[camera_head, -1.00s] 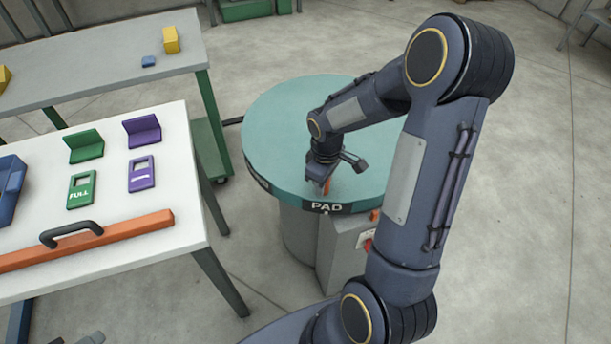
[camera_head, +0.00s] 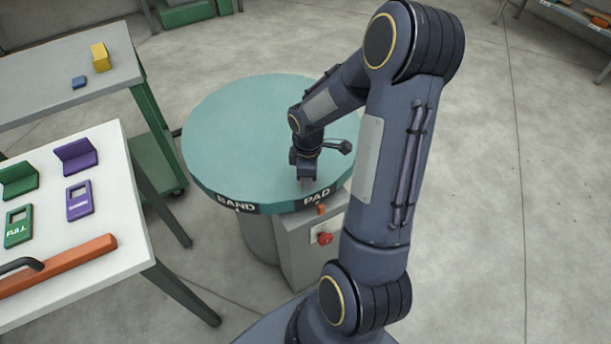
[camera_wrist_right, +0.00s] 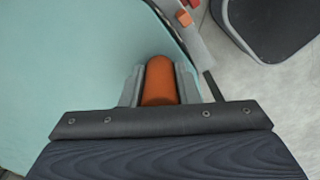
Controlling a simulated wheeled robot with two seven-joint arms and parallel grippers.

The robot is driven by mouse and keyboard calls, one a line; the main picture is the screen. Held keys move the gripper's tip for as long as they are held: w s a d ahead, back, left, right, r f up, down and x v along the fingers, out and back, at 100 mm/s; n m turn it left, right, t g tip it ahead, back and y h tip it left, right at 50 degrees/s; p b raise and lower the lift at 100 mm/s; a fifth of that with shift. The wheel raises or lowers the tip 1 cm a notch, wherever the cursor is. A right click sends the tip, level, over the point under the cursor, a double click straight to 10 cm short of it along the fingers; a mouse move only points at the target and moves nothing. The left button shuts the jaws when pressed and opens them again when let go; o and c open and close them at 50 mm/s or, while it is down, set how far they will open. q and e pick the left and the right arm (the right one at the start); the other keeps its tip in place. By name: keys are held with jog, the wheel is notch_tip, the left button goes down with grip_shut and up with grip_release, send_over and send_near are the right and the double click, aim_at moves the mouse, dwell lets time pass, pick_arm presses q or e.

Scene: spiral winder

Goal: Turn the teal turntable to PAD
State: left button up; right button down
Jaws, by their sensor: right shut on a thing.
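The teal turntable (camera_head: 240,120) sits on a grey base (camera_head: 297,245). Its dark rim carries the white labels BAND (camera_head: 236,203) and PAD (camera_head: 316,195). A small orange marker (camera_head: 321,208) on the base lies just below the PAD label. My right gripper (camera_head: 305,180) is over the turntable near its front rim, close to PAD. In the right wrist view it is shut on an upright orange peg (camera_wrist_right: 160,80), with a finger on each side. In the head view the peg is mostly hidden by the gripper. My left gripper is not in view.
A red knob (camera_head: 325,238) is on the base front. A white table (camera_head: 110,240) at left holds green and purple pieces and an orange bar (camera_head: 60,265). A grey table (camera_head: 60,85) stands behind it.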

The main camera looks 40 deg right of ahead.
jog(key=c, duration=1.1)
grip_release()
notch_tip(320, 180, up, 7)
jog(key=shift+r+p, duration=0.1)
jog(key=shift+p, duration=0.4)
jog(key=shift+r, duration=0.3)
